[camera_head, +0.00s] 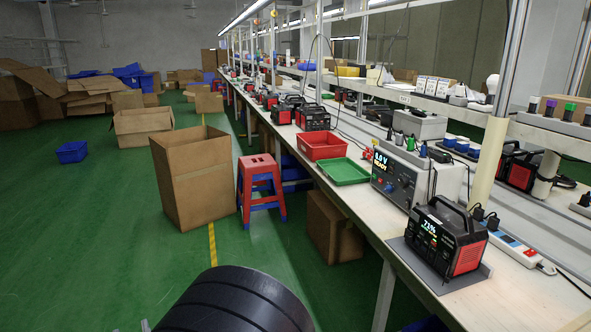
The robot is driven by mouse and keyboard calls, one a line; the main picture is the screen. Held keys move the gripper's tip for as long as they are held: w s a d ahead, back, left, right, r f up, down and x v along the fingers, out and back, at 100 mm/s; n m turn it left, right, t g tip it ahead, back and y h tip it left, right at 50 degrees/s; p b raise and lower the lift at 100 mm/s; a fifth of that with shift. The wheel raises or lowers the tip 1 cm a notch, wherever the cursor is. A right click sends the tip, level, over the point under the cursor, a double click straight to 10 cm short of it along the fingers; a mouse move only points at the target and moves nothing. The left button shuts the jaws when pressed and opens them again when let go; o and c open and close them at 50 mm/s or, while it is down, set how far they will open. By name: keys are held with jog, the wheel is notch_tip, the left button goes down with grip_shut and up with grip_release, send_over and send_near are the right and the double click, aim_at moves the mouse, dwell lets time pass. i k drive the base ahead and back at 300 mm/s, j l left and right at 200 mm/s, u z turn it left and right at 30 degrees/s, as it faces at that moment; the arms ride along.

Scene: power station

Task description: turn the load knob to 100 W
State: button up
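A grey test instrument (432,167) stands on the long bench at the right. Its display (380,168) reads about "0.0 V READY". Small dark controls show on its front panel below the display. They are too small to tell which one is the load knob or where it points. A black and red power station (467,255) with a handle stands in front of it on a grey plate, its screen (428,230) reading about 71%. My gripper is not in view. A dark rounded part, likely of my own arm, shows at the bottom edge.
A green tray (343,181) and a red bin (322,157) sit on the bench left of the instrument. A white power strip (516,249) lies right of the power station. A red and blue stool (262,215) and a cardboard box (192,205) stand on the green floor.

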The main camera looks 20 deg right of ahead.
aim_at(404, 182)
jog(key=i+u, duration=0.15)
jog(key=i, duration=0.7)
jog(key=i+l+u, duration=0.15)
jog(key=i, duration=0.7)
jog(key=i+z, duration=0.15)
jog(key=z, duration=0.3)
jog(key=i+j+z, duration=0.15)
jog(key=z, duration=0.25)
jog(key=i+j+z, duration=0.1)
jog(key=z, duration=2.8)
jog(key=j, duration=0.1)
